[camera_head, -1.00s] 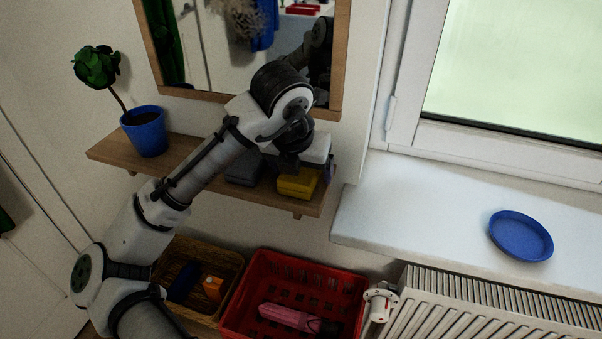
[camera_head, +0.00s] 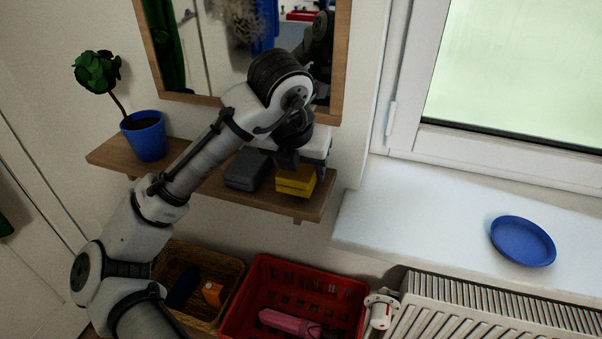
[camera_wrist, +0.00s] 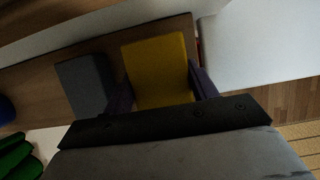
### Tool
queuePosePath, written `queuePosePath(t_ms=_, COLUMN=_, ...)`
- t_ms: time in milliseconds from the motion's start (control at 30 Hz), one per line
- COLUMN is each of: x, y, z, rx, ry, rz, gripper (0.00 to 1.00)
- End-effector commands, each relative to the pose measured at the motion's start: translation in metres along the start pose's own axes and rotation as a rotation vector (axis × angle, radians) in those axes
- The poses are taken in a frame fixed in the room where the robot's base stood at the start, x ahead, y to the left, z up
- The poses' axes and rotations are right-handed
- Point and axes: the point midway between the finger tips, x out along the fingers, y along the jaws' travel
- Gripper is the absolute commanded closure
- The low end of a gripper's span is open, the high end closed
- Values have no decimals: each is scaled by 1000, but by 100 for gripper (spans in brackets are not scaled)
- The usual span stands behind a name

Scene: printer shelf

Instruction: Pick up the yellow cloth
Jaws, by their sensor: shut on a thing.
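The yellow cloth (camera_head: 296,180) is a folded block at the right end of the wooden shelf. In the wrist view the yellow cloth (camera_wrist: 158,70) sits between the two dark purple fingers of my gripper (camera_wrist: 160,88). The fingers press on its two sides, so the gripper is shut on it. In the head view my gripper (camera_head: 308,168) comes down on it from above and partly hides it. The cloth looks slightly above the shelf, but the gap is hard to judge.
A grey block (camera_head: 246,168) lies just left of the cloth on the shelf (camera_head: 215,190). A blue plant pot (camera_head: 145,136) stands at the shelf's left end. A mirror hangs behind. Below are a red basket (camera_head: 262,275) and a wicker basket (camera_head: 228,268).

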Motion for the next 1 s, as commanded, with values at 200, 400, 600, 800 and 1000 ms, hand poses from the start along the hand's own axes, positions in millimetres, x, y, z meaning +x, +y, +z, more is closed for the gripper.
queuePosePath(t_ms=200, x=-39, y=0, z=17, rx=2, ry=-3, rz=3, gripper=65)
queuePosePath(t_ms=400, x=-57, y=1, z=-7, rx=1, ry=-3, rz=4, gripper=65)
queuePosePath(t_ms=600, x=-77, y=2, z=-57, rx=-1, ry=-4, rz=6, gripper=65)
queuePosePath(t_ms=800, x=-100, y=1, z=-110, rx=-2, ry=-4, rz=5, gripper=65)
queuePosePath(t_ms=1000, x=-115, y=1, z=-145, rx=-2, ry=-2, rz=2, gripper=65)
